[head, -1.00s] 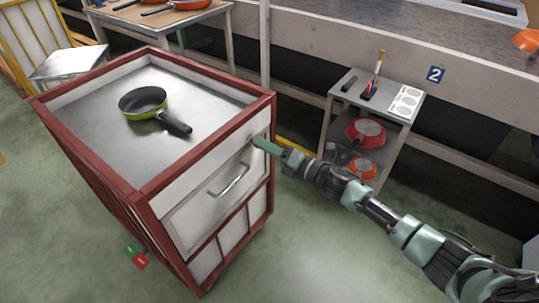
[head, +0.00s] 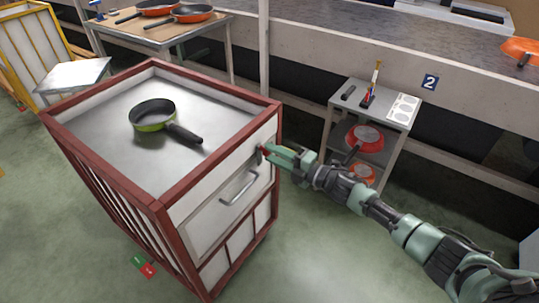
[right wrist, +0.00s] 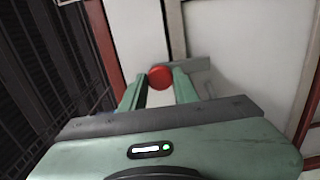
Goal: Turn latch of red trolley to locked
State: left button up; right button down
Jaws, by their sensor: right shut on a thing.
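The red trolley (head: 171,200) stands at the left with a red frame, white panels and a metal top. Its latch, a small red knob (right wrist: 160,77), is on the front face near the upper right corner, beside the drawer handle (head: 239,188). My right gripper (head: 267,153) reaches it from the right. In the right wrist view its two green fingers (right wrist: 159,86) are on either side of the red knob, shut on it. The fingers partly hide the latch, and I cannot tell its angle clearly. My left gripper is not in view.
A green pan (head: 152,114) lies on the trolley top. A small grey shelf cart (head: 350,111) with red pans stands to the right, below a long counter (head: 390,43). A table (head: 150,35) with orange pans is at the back.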

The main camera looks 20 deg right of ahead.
dwell(0.3)
jog(key=c, duration=1)
grip_release()
jog(key=shift+c, duration=0.2)
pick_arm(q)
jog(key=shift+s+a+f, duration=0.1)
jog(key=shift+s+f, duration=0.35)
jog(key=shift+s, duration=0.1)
pick_arm(e)
jog(key=v, duration=0.7)
jog(key=shift+s+d, duration=0.3)
